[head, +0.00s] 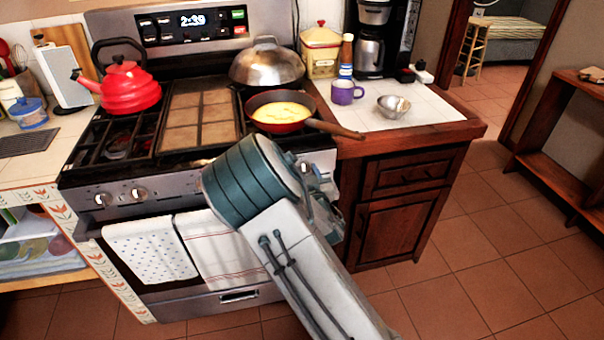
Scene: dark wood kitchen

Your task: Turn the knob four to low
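The stove (160,270) has a steel front panel with round control knobs. Two knobs show at its left, the leftmost knob (103,200) and the one beside it (138,194). My arm, with a teal-banded joint, covers the middle and right of the panel, so the knobs there are mostly hidden. I cannot pick out knob four for certain. My gripper is at the right part of the stove front, behind my own arm. Its fingers are hidden, so I cannot tell whether they are open, shut, or touching a knob.
A red kettle (130,88), a domed metal lid (266,63) and a pan (276,122) with yellow food sit on the stove. The pan's handle sticks out right. Towels (150,248) hang on the oven door. A purple mug (344,92) and bowl (393,106) stand on the right counter. Floor at right is clear.

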